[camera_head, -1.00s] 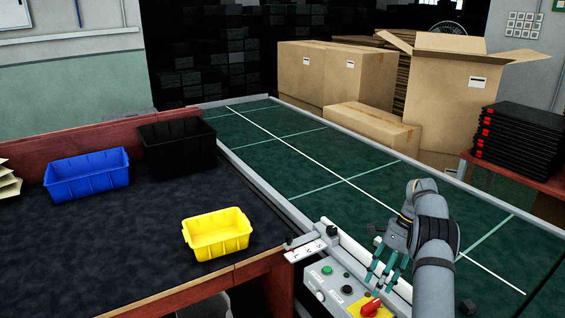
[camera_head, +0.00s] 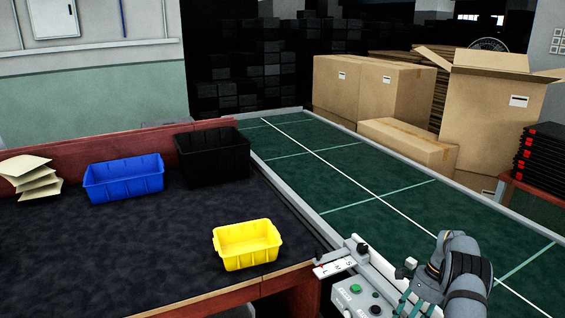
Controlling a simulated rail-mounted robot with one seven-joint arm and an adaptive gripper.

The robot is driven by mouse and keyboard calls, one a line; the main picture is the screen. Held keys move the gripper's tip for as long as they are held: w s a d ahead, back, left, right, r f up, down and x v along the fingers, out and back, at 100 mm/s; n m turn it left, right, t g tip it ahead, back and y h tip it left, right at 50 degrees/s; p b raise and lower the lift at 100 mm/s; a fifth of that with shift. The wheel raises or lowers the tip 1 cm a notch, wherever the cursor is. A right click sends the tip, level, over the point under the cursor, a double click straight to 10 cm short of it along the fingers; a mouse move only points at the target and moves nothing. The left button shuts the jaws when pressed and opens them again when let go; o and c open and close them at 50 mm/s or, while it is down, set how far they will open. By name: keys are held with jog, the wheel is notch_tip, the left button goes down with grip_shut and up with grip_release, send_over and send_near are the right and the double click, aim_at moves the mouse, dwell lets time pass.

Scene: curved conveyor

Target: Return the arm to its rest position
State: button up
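My arm shows at the lower right of the head view, above the near end of the green conveyor (camera_head: 345,190). My gripper (camera_head: 410,305) is at the bottom edge, over the area of the control panel. Its teal fingers point down and left and are partly cut off by the frame edge. I cannot tell how far apart the fingertips are, and I see nothing held in them.
A control panel (camera_head: 352,292) sits at the conveyor's near corner, close to the gripper. The dark table (camera_head: 130,250) at left holds yellow (camera_head: 247,245), blue (camera_head: 124,179) and black (camera_head: 213,155) bins. Cardboard boxes (camera_head: 495,110) stand behind the conveyor. The belt is mostly clear.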

notch_tip(320, 180, up, 10)
notch_tip(320, 180, down, 10)
jog(key=shift+f, duration=0.1)
jog(key=shift+s+m+t, duration=0.1)
jog(key=shift+m+t, duration=0.3)
jog(key=shift+m, duration=0.7)
